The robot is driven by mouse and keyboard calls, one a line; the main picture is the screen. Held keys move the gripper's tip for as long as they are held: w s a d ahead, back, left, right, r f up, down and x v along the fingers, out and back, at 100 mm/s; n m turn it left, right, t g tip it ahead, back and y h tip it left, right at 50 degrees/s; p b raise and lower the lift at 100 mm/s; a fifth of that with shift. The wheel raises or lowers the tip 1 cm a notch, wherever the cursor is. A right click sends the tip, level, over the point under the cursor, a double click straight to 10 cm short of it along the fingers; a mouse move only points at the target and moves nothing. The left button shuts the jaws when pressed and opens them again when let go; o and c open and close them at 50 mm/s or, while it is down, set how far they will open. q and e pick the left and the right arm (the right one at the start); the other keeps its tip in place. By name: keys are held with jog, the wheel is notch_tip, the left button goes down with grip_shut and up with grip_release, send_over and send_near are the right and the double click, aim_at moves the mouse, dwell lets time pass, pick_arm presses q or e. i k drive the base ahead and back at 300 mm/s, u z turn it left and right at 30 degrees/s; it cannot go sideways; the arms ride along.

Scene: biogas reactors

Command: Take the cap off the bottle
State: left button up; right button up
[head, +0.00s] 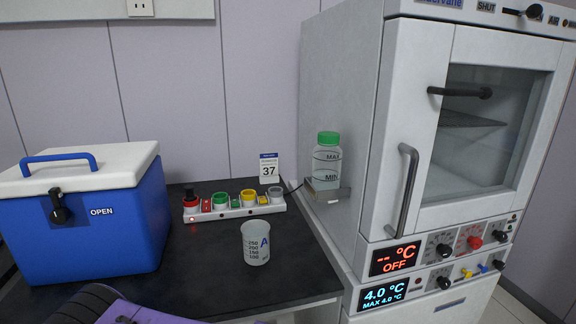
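The bottle (326,168) is clear with a green cap (328,138) on its top. It stands upright on a small grey bracket shelf (328,192) fixed to the left side of the white cabinet. The bottle carries MAX and MIN marks and holds clear liquid. Neither gripper's fingers show in the head view. A dark and purple part at the bottom left edge looks like part of my own arm.
A blue cooler (95,225) stands left. The cabinet door (490,130) is shut.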

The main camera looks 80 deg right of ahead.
aim_at(326, 158)
jog(key=z, duration=1.85)
